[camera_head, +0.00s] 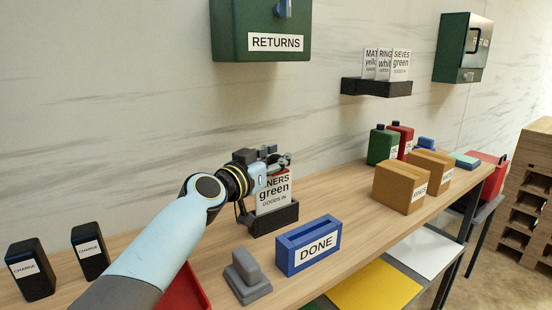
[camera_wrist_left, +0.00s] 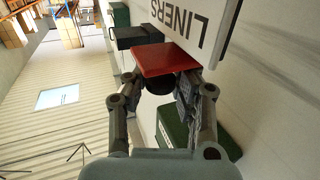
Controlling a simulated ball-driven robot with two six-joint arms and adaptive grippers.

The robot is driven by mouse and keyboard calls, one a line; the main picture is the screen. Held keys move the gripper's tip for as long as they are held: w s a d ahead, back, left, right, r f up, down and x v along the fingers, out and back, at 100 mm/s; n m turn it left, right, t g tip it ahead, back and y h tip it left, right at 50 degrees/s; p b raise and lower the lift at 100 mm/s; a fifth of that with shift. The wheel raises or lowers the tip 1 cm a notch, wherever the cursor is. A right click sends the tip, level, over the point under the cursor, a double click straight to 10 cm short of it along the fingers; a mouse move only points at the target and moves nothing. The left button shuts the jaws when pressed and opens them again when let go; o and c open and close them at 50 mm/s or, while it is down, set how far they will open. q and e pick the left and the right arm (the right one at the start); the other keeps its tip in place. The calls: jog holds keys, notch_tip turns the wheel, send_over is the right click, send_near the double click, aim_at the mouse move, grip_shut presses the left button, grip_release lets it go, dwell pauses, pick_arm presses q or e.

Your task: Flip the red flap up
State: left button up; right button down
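The red flap (camera_wrist_left: 165,60) shows in the left wrist view as a flat red plate beside a white card lettered LINERS (camera_wrist_left: 205,25). In the head view the card (camera_head: 275,192) stands in a black holder (camera_head: 272,219), and my left gripper (camera_head: 282,160) is at its top edge, hiding most of the flap. In the left wrist view my left gripper (camera_wrist_left: 162,85) is open, its fingers apart on either side of the flap's near edge. Whether a finger touches the flap cannot be told. My right gripper is not in view.
A blue DONE holder (camera_head: 308,246) and a grey block (camera_head: 246,277) stand on the bench before the card. Cardboard boxes (camera_head: 402,187) and green and red canisters (camera_head: 383,146) stand to the right. A green RETURNS box (camera_head: 230,38) hangs on the wall above.

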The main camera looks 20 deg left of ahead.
pick_arm(q)
grip_shut()
jog(key=shift+w, duration=0.1)
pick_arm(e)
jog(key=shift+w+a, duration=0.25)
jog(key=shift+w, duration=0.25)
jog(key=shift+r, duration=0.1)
